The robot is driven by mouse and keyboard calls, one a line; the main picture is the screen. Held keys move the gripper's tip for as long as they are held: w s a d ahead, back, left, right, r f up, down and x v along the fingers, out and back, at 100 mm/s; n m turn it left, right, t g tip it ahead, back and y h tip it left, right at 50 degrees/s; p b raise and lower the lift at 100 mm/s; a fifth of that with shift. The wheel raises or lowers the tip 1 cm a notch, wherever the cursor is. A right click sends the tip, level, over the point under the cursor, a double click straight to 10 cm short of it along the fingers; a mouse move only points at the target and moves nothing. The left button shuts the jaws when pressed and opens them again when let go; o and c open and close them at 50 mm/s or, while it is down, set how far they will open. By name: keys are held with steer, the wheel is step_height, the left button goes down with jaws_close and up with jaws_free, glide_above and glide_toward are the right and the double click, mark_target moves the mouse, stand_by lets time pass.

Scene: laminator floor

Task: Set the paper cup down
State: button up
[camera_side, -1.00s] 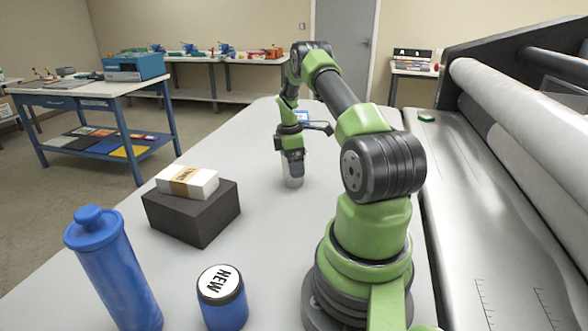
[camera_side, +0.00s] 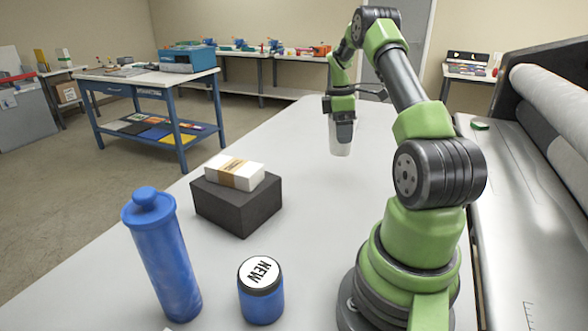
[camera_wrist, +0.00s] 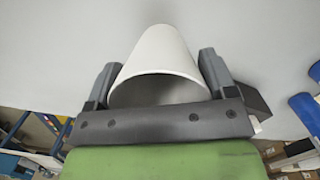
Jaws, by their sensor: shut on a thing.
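The white paper cup (camera_side: 340,148) hangs below my gripper (camera_side: 341,122) at the far part of the grey table (camera_side: 290,150). In the wrist view the cup (camera_wrist: 160,55) sits between the two dark fingers of my gripper (camera_wrist: 158,80), with its wide open rim toward the camera and its narrower end away. My gripper is shut on the cup. The cup looks roughly upright in the side view. I cannot tell for sure whether its base touches the table, but it appears raised. The fingers hide its upper part in the side view.
A dark block (camera_side: 237,205) with a white banded pack (camera_side: 234,173) on it stands left of centre. A blue bottle (camera_side: 161,255) and a blue jar (camera_side: 261,295) labelled NEW stand in front. A large roller machine (camera_side: 540,150) borders the right. The table's middle is clear.

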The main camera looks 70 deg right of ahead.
step_height(320, 180, up, 6)
steer(key=w+a+n, duration=1)
steer(key=w+a, duration=0.6)
steer(key=w, duration=0.3)
steer(key=w+a+n+t, duration=0.1)
steer(key=w+a+n, duration=0.15)
steer(key=a, duration=0.65)
steer(key=w+a+n, duration=0.1)
steer(key=a+n, duration=0.3)
steer(key=a, duration=0.6)
steer(key=w+a+n+t, duration=0.15)
steer(key=a+n, duration=0.25)
steer(key=a, duration=0.5)
steer(key=shift+g+h, duration=0.25)
steer(key=shift+h, duration=0.05)
step_height(320, 180, down, 15)
steer(key=shift+w+f, duration=0.1)
steer(key=shift+w, duration=0.05)
